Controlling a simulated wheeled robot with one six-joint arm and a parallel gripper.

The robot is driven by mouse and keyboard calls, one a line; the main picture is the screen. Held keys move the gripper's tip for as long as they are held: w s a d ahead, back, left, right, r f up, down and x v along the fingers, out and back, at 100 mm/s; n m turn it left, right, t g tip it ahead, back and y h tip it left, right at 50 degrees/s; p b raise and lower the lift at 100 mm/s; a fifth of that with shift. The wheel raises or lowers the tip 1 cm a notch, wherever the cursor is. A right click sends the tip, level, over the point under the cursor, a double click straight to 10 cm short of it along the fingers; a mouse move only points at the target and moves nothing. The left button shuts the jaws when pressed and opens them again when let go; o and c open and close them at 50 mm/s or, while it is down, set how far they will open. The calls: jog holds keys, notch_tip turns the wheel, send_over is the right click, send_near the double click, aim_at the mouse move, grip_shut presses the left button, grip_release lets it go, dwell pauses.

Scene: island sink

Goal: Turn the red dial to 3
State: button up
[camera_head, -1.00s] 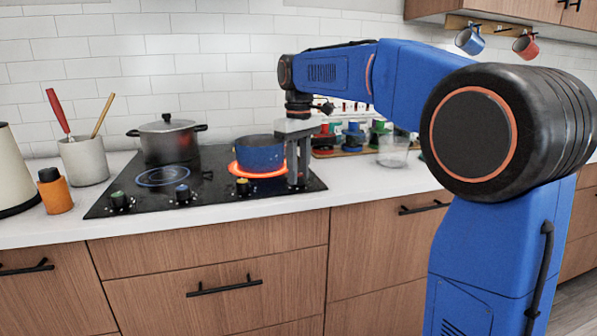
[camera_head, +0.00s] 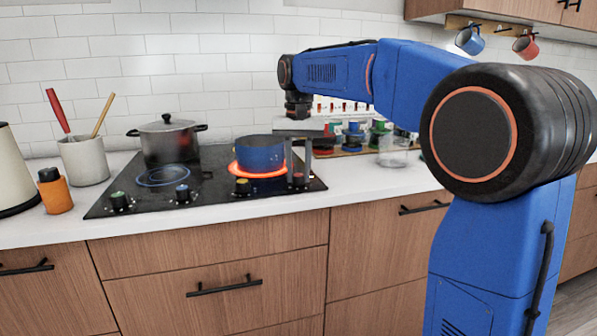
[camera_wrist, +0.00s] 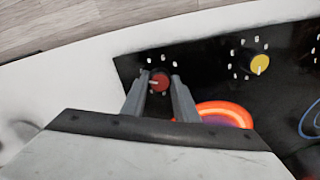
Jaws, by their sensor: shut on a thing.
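The red dial (camera_wrist: 160,82) sits at the corner of the black cooktop (camera_wrist: 135,66). In the wrist view its white pointer line points left, and small white marks ring it, too small to read surely. My gripper (camera_wrist: 159,79) points down with a finger on each side of the dial, shut on it. In the head view my gripper (camera_head: 298,178) stands at the cooktop's front right, and the red dial (camera_head: 298,181) shows small between the fingertips.
A blue pot (camera_head: 260,154) stands on a glowing burner (camera_head: 262,173) close left of my gripper. A yellow dial (camera_head: 242,186), a blue dial (camera_head: 182,193) and a green dial (camera_head: 119,201) line the front edge. A grey pot (camera_head: 168,142) stands behind.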

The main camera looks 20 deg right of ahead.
aim_at(299, 175)
jog(key=shift+m, duration=0.8)
jog(key=o, duration=1.1)
jog(key=shift+c, duration=0.2)
jog(key=shift+r, duration=0.15)
notch_tip(299, 175, up, 17)
